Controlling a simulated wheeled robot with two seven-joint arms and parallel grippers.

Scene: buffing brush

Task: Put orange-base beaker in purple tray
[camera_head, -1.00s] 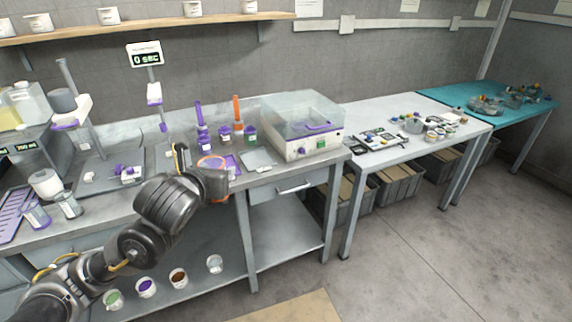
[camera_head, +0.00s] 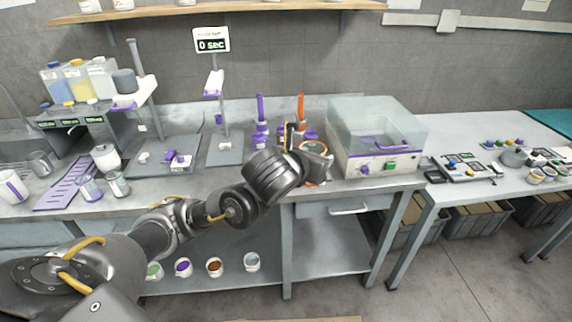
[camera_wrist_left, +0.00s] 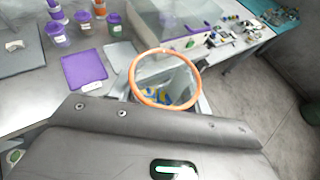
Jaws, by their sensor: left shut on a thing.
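The orange-base beaker shows as an orange ring (camera_head: 314,145) at my left gripper (camera_head: 310,158) in the head view. In the left wrist view its orange rim (camera_wrist_left: 197,75) surrounds a clear opening just ahead of the gripper body. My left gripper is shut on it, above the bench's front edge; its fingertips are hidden. A flat purple square tray (camera_wrist_left: 85,70) with a white label lies on the bench, left of the beaker in the wrist view; my gripper hides it in the head view. A slotted purple tray (camera_head: 66,185) lies at the bench's left. My right gripper is out of view.
A clear-lidded machine (camera_head: 375,140) stands right of my gripper. Beakers (camera_head: 90,188) and stands (camera_head: 165,155) occupy the left bench. Cups sit on the lower shelf.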

